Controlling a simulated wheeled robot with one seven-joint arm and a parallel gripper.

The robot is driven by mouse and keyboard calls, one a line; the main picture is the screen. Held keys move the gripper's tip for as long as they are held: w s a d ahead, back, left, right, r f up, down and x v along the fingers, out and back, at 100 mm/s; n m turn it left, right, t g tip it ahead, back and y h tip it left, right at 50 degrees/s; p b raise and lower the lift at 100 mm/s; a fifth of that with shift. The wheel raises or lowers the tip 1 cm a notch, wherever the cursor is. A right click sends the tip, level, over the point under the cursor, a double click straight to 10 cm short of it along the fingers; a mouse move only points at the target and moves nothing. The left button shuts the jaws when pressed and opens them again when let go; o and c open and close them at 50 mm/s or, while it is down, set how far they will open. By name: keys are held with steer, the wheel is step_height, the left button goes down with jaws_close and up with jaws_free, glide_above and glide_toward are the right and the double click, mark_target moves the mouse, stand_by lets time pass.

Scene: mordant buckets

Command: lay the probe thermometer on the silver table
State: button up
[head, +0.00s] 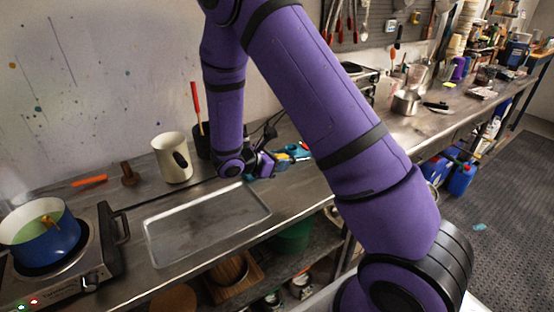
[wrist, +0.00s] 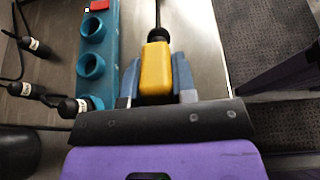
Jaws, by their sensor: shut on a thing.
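My gripper (wrist: 157,85) is shut on the yellow handle of the probe thermometer (wrist: 155,68), with a blue finger on each side. A dark thin stem runs from the handle away from the gripper. In the head view my gripper (head: 268,163) is low at the back of the silver table (head: 310,185), right of the cream jug. A small bit of yellow shows by its fingers, partly hidden. I cannot tell whether the thermometer touches the table.
A teal power strip (wrist: 92,50) with black plugs and cables lies close left of the handle in the wrist view. A metal tray (head: 205,222), a cream jug (head: 172,160) and a blue pot (head: 42,235) on a hotplate stand to the left.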

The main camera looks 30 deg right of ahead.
steer(key=shift+f, duration=4.05)
steer(key=o, duration=1)
steer(key=shift+a, duration=0.1)
steer(key=v, duration=1)
steer(key=shift+a+r, duration=0.1)
steer(key=shift+a, duration=0.25)
